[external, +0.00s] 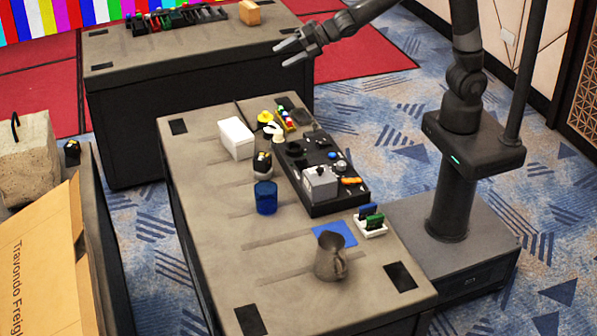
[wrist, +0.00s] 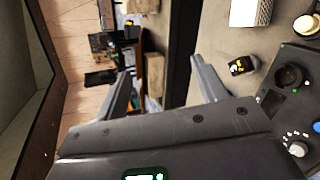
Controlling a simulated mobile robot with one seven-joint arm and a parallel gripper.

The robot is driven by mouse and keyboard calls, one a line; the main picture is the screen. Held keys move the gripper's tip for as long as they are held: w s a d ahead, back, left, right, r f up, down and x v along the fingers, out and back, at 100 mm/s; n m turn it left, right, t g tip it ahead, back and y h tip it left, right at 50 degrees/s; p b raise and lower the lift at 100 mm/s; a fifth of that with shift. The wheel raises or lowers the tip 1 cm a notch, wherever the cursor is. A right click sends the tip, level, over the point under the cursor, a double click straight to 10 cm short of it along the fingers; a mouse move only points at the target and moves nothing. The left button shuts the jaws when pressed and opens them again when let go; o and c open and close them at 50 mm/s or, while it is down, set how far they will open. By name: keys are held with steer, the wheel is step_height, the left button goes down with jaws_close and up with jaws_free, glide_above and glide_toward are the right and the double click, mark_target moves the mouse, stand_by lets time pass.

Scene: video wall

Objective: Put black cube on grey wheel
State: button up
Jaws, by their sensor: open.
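My gripper (external: 280,55) is open and empty, high above the gap between the near table (external: 205,185) and the back table. Its two fingers stand apart in the wrist view (wrist: 161,68). A small black block with yellow and white marks (external: 262,161), likely the black cube, is on the near table, with a greyish rounded shape under or around its base. It also shows in the wrist view (wrist: 243,66), well away from the fingers. I cannot tell which thing is the grey wheel; the grey shape at the block's base is too small to identify.
A black control panel (external: 338,208) with knobs lies right of the block. A white box (external: 236,138), blue cup (external: 265,198), grey jug (external: 328,262) and card holder (external: 372,230) stand around it. Another small dark block (external: 72,152) is on the left table.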

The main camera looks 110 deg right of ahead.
steer(key=s+a+m+g, duration=0.2)
steer(key=s+a+m, duration=0.3)
steer(key=s, duration=0.6)
steer(key=s+a+m+g+y, duration=0.1)
steer(key=s+a+m+g, duration=0.1)
steer(key=s+a+m, duration=0.3)
steer(key=s+a+r+m+g, duration=0.1)
steer(key=s+a+m+g, duration=0.2)
steer(key=s+m, duration=0.7)
steer(key=s+a, duration=0.2)
steer(key=s, duration=0.6)
steer(key=shift+s+a+y, duration=0.35)
steer(key=shift+s+y, duration=0.05)
